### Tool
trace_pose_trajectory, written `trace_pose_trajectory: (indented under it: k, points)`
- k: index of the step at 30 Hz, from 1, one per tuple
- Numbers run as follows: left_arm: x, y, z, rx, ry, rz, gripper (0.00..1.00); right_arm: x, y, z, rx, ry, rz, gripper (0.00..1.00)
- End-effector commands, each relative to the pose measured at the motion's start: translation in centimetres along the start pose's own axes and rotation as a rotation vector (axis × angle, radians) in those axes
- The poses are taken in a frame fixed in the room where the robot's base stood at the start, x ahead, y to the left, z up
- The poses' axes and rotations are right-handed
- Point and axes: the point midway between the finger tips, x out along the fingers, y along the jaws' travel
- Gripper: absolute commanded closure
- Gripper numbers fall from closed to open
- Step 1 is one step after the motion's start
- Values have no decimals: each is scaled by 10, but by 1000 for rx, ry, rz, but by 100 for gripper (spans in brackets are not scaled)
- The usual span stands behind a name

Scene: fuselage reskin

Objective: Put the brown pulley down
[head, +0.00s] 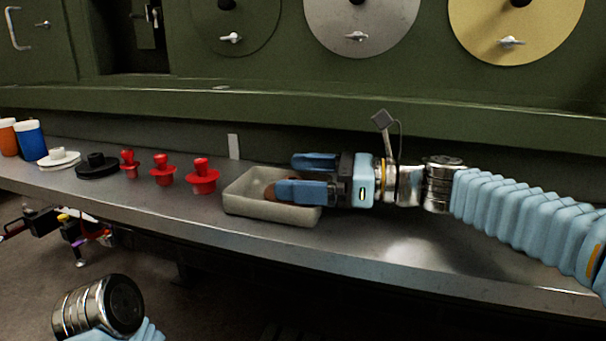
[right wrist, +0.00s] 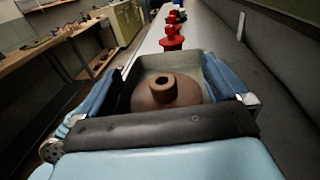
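The brown pulley (right wrist: 163,90) is a round disc with a raised hub and a centre hole. It lies hub up inside the grey tray (right wrist: 208,69) in the right wrist view. In the head view only a brown edge (head: 270,191) of it shows, inside the tray (head: 270,210) and partly behind a finger. My right gripper (head: 307,175) reaches in from the right over the tray. Its blue fingers are wide apart, one on each side of the pulley, with a visible gap to it. My left gripper is out of view; only part of the left arm shows at lower left.
Left of the tray on the metal bench (head: 400,245) stand several red pulleys (head: 201,177), a black pulley (head: 97,166), a white pulley (head: 59,159), and blue (head: 31,140) and orange cups. The green panel wall rises behind. The bench right of the tray, under my arm, is bare.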

Motion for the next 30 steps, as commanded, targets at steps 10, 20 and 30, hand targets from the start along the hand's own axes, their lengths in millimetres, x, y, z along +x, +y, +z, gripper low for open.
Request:
trace_pose_trajectory:
  k: [10, 20, 30]
  points:
    - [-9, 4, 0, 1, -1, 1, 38, -38, -1, 8, 0, -1, -4, 0]
    - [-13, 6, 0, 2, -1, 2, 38, -75, 0, 6, 1, 0, -1, 0]
    - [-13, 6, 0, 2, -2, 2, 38, -75, 0, 6, 0, 0, 0, 0]
